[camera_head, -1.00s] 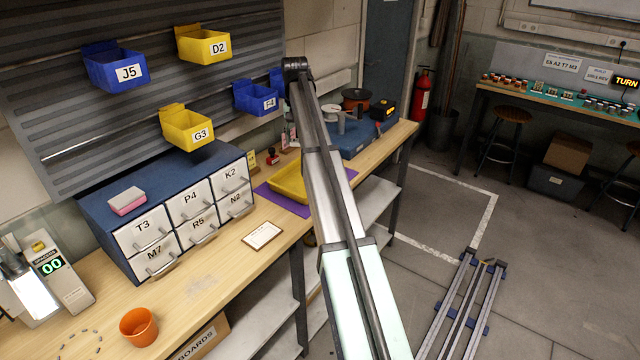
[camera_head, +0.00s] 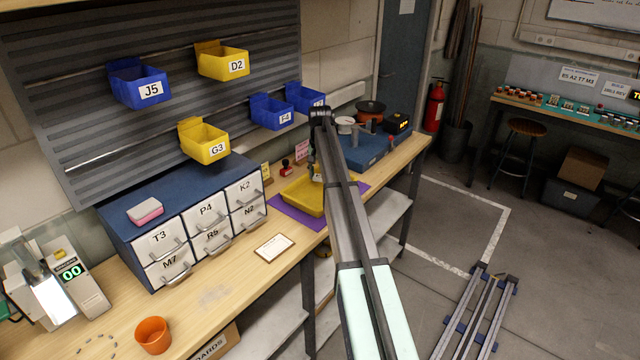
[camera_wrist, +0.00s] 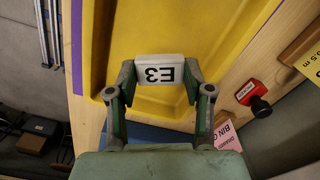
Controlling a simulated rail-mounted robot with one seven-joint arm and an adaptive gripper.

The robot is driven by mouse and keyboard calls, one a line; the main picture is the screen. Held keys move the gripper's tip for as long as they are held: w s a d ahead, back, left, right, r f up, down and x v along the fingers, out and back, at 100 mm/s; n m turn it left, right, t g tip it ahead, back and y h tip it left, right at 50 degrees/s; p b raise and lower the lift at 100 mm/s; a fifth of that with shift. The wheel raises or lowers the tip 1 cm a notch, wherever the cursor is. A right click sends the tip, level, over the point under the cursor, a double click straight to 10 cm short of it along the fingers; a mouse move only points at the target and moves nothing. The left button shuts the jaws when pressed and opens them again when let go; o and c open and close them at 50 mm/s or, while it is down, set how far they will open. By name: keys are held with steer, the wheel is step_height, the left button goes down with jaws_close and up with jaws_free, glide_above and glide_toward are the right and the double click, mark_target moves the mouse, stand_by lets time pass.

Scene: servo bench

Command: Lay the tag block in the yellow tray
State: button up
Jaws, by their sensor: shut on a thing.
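The tag block (camera_wrist: 158,72) is white, with "E3" upside down in the wrist view. My gripper (camera_wrist: 158,80) is shut on it, one finger at each end. Behind it in that view is the yellow tray (camera_wrist: 205,25), with its rim close to my fingers. In the head view the yellow tray (camera_head: 302,197) lies on the bench, and my gripper (camera_head: 317,174) is at its far right part, partly hidden by my arm. I cannot tell whether the block touches the tray floor.
A purple mat (camera_head: 290,212) lies under the tray. A red stamp (camera_head: 286,167) stands behind it, also in the wrist view (camera_wrist: 252,96). A drawer cabinet (camera_head: 130,215) is at the left, a framed card (camera_head: 274,248) in front, a blue case (camera_head: 368,152) at the right.

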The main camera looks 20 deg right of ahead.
mark_target(320, 193)
steer(key=shift+f+p, duration=0.7)
steer(key=shift+f, duration=2.15)
steer(key=o, duration=0.9)
steer(key=shift+f, duration=0.1)
step_height(320, 193, up, 12)
steer(key=b, duration=0.3)
